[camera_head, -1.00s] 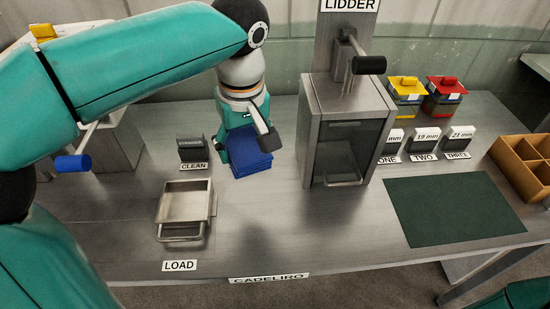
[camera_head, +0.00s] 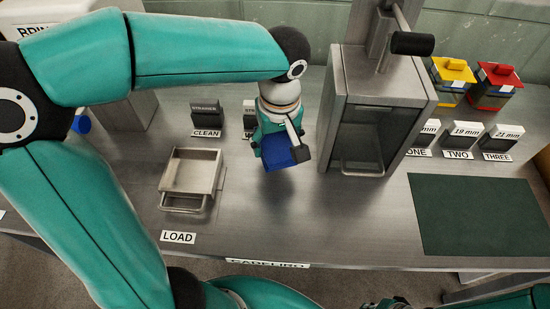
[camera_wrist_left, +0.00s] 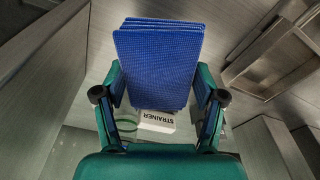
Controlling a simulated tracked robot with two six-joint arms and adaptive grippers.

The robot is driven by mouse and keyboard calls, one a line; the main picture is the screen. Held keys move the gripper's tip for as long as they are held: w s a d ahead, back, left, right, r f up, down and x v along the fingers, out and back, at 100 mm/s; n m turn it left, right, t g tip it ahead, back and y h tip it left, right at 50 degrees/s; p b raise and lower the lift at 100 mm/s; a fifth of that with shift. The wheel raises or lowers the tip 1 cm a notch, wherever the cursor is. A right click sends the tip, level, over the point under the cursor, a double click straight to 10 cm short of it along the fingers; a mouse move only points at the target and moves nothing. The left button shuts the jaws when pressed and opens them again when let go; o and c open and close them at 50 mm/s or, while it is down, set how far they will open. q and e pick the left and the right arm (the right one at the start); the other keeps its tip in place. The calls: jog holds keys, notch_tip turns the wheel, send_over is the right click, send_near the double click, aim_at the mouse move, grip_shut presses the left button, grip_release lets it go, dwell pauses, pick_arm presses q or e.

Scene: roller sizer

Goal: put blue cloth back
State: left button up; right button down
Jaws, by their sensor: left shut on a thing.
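The blue cloth (camera_head: 284,153) is a folded stack in my left gripper (camera_head: 272,142), in the middle of the head view. In the left wrist view the cloth (camera_wrist_left: 158,62) fills the space between the two fingers of the left gripper (camera_wrist_left: 160,98), which is shut on it. The cloth is over the bench, left of the lidder; I cannot tell whether it touches the surface. Its upper part is hidden by the gripper in the head view.
The metal lidder (camera_head: 345,110) stands close right of the cloth. The load tray (camera_head: 190,178) is at front left. Bare bench lies before the cloth; a green mat (camera_head: 478,215) is right.

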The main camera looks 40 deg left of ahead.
aim_at(278, 150)
pick_arm(q)
jog(key=shift+f, duration=3.1)
jog(key=shift+f+b, duration=0.15)
jog(key=shift+b, duration=0.2)
jog(key=o, duration=1.1)
jog(key=shift+s, duration=0.1)
jog(key=r, duration=0.8)
jog(key=s+d+r+p, duration=0.1)
jog(key=r, duration=0.3)
jog(key=shift+d+r, duration=0.1)
jog(key=shift+r, duration=0.05)
jog(key=shift+w, duration=0.1)
